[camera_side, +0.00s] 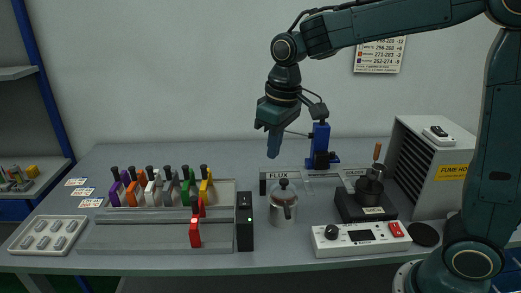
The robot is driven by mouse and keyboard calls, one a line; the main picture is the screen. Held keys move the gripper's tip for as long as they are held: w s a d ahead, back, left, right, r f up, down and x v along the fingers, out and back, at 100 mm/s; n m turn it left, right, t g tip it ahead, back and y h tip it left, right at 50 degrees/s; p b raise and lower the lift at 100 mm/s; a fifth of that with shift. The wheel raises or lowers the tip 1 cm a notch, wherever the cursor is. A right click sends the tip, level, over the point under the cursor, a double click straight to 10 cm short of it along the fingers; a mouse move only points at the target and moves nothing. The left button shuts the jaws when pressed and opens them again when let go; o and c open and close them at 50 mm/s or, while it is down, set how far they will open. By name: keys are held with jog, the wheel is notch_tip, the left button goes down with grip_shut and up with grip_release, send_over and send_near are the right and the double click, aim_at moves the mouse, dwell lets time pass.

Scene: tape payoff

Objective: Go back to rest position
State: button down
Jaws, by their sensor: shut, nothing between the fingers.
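My gripper (272,143) hangs from my arm above the middle of the bench, pointing down. Its blue fingers are together and hold nothing. It is in the air, clear of the bench top (330,215) and of the things on it. It is left of a blue stand (320,141) and above the FLUX sign (279,176).
A lidded metal pot (283,205), a black box (244,222), a solder pot (369,192), a white control unit (361,238) and a fume hood (428,165) stand around.

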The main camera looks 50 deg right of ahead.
jog(key=s+d+r+m+t, duration=0.1)
jog(key=s+d+t, duration=0.1)
jog(key=s, duration=0.8)
jog(key=s+d+r+m+t, duration=0.1)
jog(key=s+d+t, duration=0.1)
jog(key=s, duration=0.9)
jog(key=shift+d, duration=0.2)
